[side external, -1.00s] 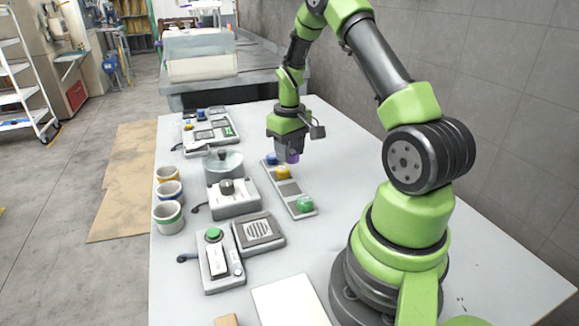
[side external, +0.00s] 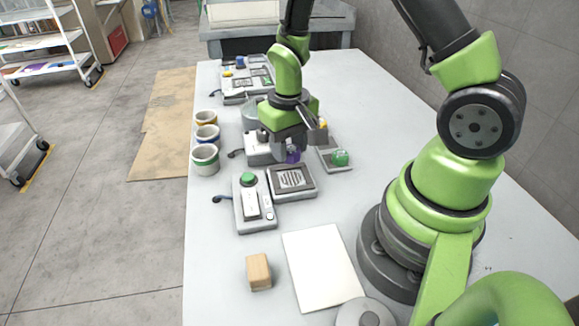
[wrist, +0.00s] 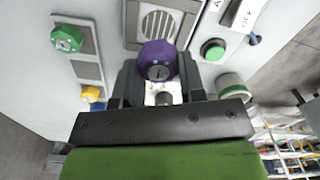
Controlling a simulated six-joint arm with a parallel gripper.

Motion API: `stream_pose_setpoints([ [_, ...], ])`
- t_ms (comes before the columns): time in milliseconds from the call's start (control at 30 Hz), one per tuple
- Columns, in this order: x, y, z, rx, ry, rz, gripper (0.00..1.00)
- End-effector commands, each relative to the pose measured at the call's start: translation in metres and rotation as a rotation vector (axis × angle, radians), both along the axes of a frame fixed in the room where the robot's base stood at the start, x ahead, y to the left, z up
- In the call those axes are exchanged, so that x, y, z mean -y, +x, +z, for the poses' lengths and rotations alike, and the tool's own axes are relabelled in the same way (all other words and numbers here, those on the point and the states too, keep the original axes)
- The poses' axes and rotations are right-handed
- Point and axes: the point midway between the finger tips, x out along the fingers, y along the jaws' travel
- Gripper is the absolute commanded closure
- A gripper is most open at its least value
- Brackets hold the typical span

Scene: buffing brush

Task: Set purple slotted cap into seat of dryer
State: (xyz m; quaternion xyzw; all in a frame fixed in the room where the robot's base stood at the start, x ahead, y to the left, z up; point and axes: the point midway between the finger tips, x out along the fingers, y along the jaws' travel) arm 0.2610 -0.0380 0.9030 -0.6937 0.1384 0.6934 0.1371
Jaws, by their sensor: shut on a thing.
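The purple cap (side external: 292,156) is held in my gripper (side external: 290,148), above the table just behind the grey unit with a round slatted grille (side external: 291,180). In the wrist view the purple cap (wrist: 158,58) sits between the shut fingers, with a slot-like mark on its face. The grille unit (wrist: 158,22) lies just beyond it there. Which unit is the dryer I cannot tell for sure. Its seat is not clearly visible.
A rack with a green cap (side external: 340,158) and a yellow cap (side external: 323,123) stands to the right. A green-button unit (side external: 254,205) is at front left. Several cups (side external: 206,158) line the left edge. A wooden block (side external: 259,271) and white sheet (side external: 322,266) lie in front.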

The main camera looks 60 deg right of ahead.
Motion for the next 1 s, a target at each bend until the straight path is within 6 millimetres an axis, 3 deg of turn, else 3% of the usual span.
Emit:
stream_pose_setpoints([
  [400,0.0,0.0,-0.049,-0.002,0.001,-0.002,0.85],
  [833,0.001,0.0,-0.055,0.0,0.0,-0.001,0.85],
  [867,0.001,0.0,-0.054,0.001,0.0,-0.001,0.56],
  [933,0.001,0.0,-0.054,0.001,0.0,-0.001,0.4],
  [1000,0.001,0.0,-0.054,0.001,0.0,0.0,0.37],
])
